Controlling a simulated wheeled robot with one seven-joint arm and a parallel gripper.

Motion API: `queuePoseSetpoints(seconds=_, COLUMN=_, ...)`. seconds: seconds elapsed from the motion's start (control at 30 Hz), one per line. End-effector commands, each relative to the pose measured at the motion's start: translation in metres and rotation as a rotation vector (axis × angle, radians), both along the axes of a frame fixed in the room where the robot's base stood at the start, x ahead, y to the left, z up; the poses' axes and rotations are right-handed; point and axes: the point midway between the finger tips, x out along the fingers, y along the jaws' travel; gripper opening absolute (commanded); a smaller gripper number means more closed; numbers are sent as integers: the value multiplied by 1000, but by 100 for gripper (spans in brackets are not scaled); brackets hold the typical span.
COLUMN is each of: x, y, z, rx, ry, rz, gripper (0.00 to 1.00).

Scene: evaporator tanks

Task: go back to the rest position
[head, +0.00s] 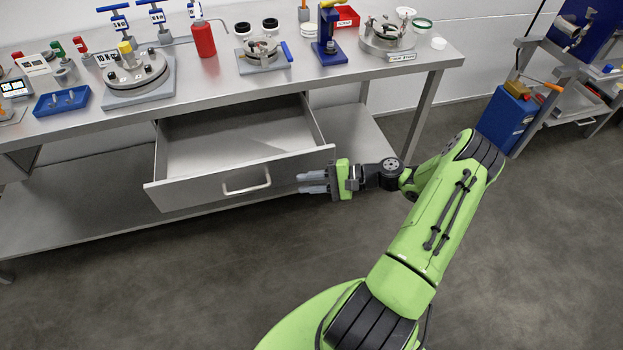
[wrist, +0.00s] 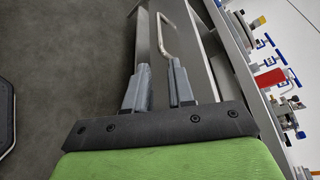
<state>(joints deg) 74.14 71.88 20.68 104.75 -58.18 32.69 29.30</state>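My gripper (head: 303,183) is at the right front corner of an open drawer (head: 225,182) under the workbench in the head view. Its two grey fingers point left along the drawer front. In the wrist view the fingers of my gripper (wrist: 160,78) stand apart with a gap between them and nothing held. The drawer handle (head: 247,183) is a metal bar in the middle of the drawer front. The handle also shows beyond the fingertips in the wrist view (wrist: 174,36), apart from them. The drawer looks empty.
The workbench (head: 300,84) carries a red bottle (head: 203,38), a blue tray (head: 61,102) and several metal vessels. A lower shelf (head: 80,215) runs under it. A blue box (head: 507,118) stands by a cart at right. The floor (head: 540,240) in front is clear.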

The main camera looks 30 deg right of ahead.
Motion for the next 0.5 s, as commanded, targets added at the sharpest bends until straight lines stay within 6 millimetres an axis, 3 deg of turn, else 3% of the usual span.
queuePoseSetpoints(seconds=0.5, x=-6, y=-7, z=2, rx=0, ry=0, rz=1, gripper=23)
